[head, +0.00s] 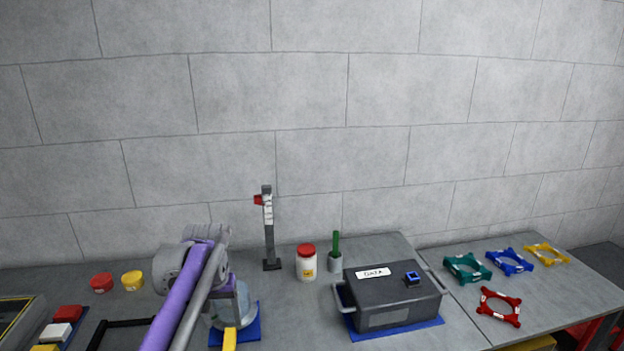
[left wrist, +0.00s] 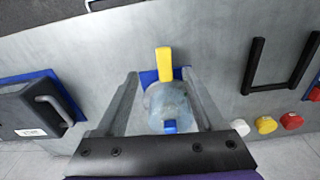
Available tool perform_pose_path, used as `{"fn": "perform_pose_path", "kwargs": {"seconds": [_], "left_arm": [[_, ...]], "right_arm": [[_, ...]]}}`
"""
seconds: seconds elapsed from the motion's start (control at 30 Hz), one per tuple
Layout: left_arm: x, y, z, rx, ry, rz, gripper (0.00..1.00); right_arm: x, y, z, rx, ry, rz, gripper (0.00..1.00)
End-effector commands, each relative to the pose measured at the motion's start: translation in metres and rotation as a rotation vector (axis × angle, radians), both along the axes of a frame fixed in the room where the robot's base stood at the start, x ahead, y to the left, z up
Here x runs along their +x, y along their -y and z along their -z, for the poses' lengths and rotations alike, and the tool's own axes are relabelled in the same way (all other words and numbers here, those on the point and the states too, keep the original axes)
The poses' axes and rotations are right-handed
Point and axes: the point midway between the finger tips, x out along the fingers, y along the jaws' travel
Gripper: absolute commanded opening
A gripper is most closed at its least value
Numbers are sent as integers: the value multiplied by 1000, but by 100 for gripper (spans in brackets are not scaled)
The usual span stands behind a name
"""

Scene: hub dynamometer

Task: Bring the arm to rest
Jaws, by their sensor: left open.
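My left gripper (head: 226,300) hangs at the lower left of the head view, partly hidden behind my own purple arm. In the left wrist view my left gripper (left wrist: 160,78) is open, with one finger on each side of a clear bluish vessel (left wrist: 168,108). The vessel has a yellow bar (left wrist: 164,62) at one end and a small blue part on top. It stands over a blue mat (head: 250,330). I cannot tell whether the fingers touch it. My right gripper is not in view.
A dark lidded case (head: 395,290) stands right of the arm. A red-capped jar (head: 306,263), a green-handled tool in a cup (head: 336,252) and a grey post (head: 268,225) stand behind. Red (head: 101,282) and yellow (head: 132,281) knobs lie left. Coloured rings (head: 500,307) lie far right.

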Motion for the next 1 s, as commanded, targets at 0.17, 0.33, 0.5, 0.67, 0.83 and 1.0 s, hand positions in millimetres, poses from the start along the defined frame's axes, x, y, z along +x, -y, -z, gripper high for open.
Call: {"fn": "perform_pose_path", "kwargs": {"seconds": [0.17, 0.33, 0.5, 0.67, 0.83, 1.0], "left_arm": [[-63, 19, -4, 11, 96, 44, 70], [-126, 32, 10, 20, 188, 83, 70], [-190, 43, 39, 29, 279, 122, 70], [-239, 50, 71, 35, 352, 150, 70], [-267, 53, 95, 39, 396, 168, 70], [-273, 54, 101, 40, 407, 173, 70]], "right_arm": [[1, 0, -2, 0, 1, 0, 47], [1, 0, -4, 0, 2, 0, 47], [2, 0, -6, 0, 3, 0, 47], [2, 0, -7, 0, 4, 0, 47], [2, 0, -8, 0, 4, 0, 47], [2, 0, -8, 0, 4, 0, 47]]}}
